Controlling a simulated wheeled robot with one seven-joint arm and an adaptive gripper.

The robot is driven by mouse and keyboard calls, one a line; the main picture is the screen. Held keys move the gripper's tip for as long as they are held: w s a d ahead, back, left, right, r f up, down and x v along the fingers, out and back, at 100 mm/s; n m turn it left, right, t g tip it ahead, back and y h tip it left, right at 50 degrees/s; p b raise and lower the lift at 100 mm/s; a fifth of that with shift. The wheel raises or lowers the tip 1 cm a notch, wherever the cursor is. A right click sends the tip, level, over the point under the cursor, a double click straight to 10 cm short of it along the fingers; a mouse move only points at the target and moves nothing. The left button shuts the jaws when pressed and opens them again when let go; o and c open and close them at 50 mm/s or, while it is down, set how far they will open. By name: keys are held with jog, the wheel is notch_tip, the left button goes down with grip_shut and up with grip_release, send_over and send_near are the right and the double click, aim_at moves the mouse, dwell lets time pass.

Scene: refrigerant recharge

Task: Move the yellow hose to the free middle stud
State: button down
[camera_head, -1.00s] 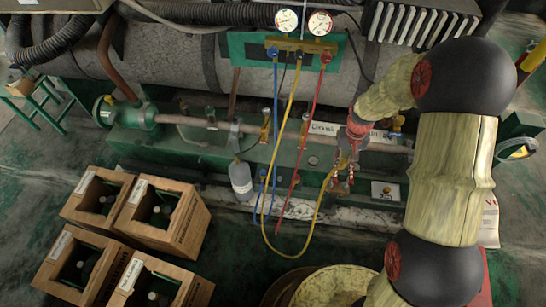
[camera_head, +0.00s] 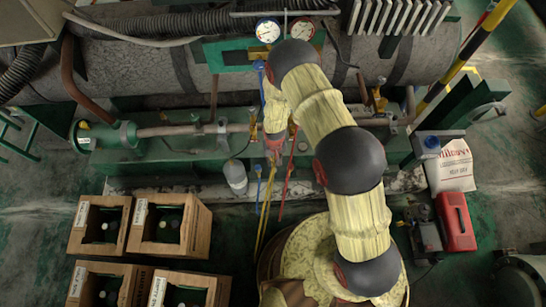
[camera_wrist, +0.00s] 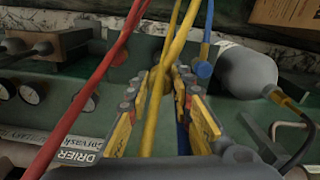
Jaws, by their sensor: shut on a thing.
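My gripper (camera_head: 274,156) hangs in front of the green pipe skid, near its middle, in the head view. In the wrist view its two yellow-padded fingers (camera_wrist: 165,110) are closed around the yellow hose (camera_wrist: 157,88). The hose runs between them toward the top of the picture. In the head view the lower part of the yellow hose (camera_head: 264,218) hangs below my gripper. The red hose (camera_wrist: 97,85) passes to the left in the wrist view, and the blue hose (camera_wrist: 206,45) to the right. My arm and gripper hide much of the skid; I cannot make out the middle stud.
A grey bottle (camera_head: 235,174) stands just left of my gripper; it also shows in the wrist view (camera_wrist: 246,72). Wooden crates (camera_head: 192,228) with bottles stand at the lower left. Two dial gauges (camera_head: 268,30) sit above. A red box (camera_head: 456,222) lies at the right.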

aim_at(275, 169)
jog(key=shift+f+b, duration=1.95)
jog(key=shift+f, duration=1.1)
jog(key=shift+f+b, duration=0.75)
jog(key=shift+f, duration=0.1)
jog(key=c, duration=1.5)
grip_release()
notch_tip(275, 169, up, 12)
